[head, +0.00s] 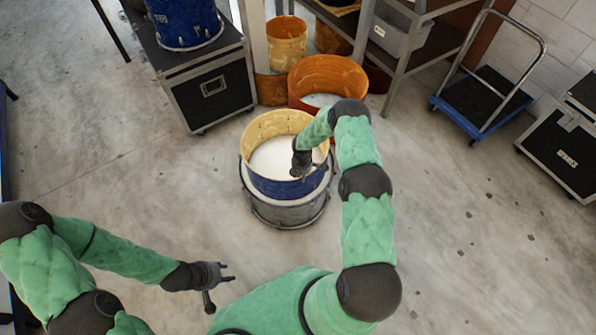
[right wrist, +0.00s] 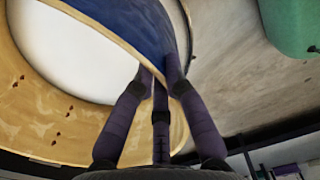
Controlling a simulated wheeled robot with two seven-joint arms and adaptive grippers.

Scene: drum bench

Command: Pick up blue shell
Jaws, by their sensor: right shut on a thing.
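The blue shell (head: 284,188), with a pale wooden inside, stands upright on a grey drum (head: 284,213) in the middle of the head view. A white surface shows inside it. My right gripper (head: 318,172) is at the shell's right rim, shut on its wall. In the right wrist view my gripper's fingers (right wrist: 163,80) close on the edge, with the blue outer face (right wrist: 150,28) and wooden inside showing. My left gripper (head: 226,275) is open and empty above the floor at the lower left, away from the shell.
An orange shell (head: 327,72) stands just behind, with a yellowish shell (head: 287,45) farther back. A black case (head: 212,88) carries another blue drum (head: 186,22) at the upper left. A trolley (head: 482,103) and another case (head: 563,150) stand right.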

